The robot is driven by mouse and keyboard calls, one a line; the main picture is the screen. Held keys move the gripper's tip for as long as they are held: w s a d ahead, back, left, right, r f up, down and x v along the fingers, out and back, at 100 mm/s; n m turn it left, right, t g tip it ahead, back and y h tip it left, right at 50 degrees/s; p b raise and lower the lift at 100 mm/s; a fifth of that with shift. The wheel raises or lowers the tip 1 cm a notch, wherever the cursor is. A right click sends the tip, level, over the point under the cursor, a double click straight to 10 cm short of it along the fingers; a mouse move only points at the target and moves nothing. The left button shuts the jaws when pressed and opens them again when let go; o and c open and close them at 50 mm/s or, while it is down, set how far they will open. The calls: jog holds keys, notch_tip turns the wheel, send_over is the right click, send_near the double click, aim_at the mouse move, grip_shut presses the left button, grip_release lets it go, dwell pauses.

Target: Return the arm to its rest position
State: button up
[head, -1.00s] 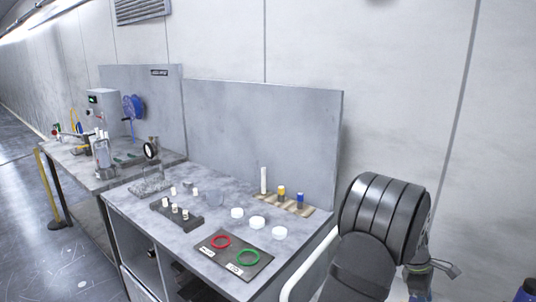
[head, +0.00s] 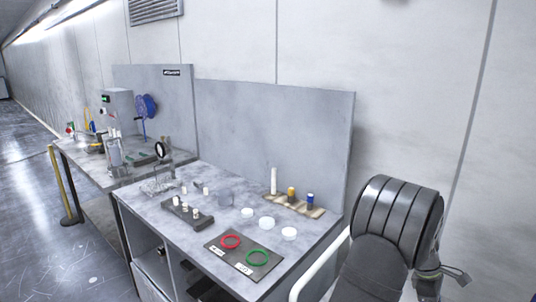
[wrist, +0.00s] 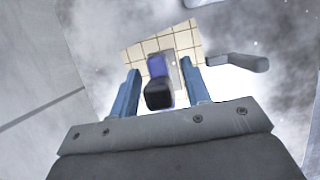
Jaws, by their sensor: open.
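My gripper (wrist: 160,66) shows in the wrist view with its two blue fingers spread apart. A blue object with a black end (wrist: 158,88) appears in the gap between the fingers. Clear space shows on both sides of it, and I cannot tell its distance. Behind it is a beige tiled surface (wrist: 150,44). In the head view my dark arm rises at the lower right, in front of the wall and beside the bench. The fingers cannot be made out there.
The grey bench (head: 215,212) carries a dark mat (head: 225,257) with a red ring (head: 230,241) and a green ring (head: 257,258), several white discs, and a wooden rack (head: 299,207). A second bench (head: 82,163) stands farther left. Open floor (head: 30,215) lies at the left.

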jog(key=v, duration=1.2)
jog(key=x, duration=1.2)
jog(key=shift+s+f, duration=0.1)
jog(key=shift+f, duration=0.05)
notch_tip(320, 180, up, 5)
jog(key=shift+d+f, duration=0.1)
jog(key=shift+d, duration=0.05)
jog(key=s+r, duration=0.7)
jog(key=s, duration=0.5)
jog(key=s+a+f, duration=0.1)
jog(key=s+a, duration=0.3)
jog(key=a, duration=0.5)
jog(key=s+a+f, duration=0.1)
jog(key=s+a, duration=0.3)
jog(key=a, duration=0.5)
jog(key=w+f, duration=0.3)
jog(key=w, duration=0.4)
jog(key=shift+a+f, duration=0.25)
jog(key=shift+f, duration=0.05)
jog(key=shift+s, duration=0.1)
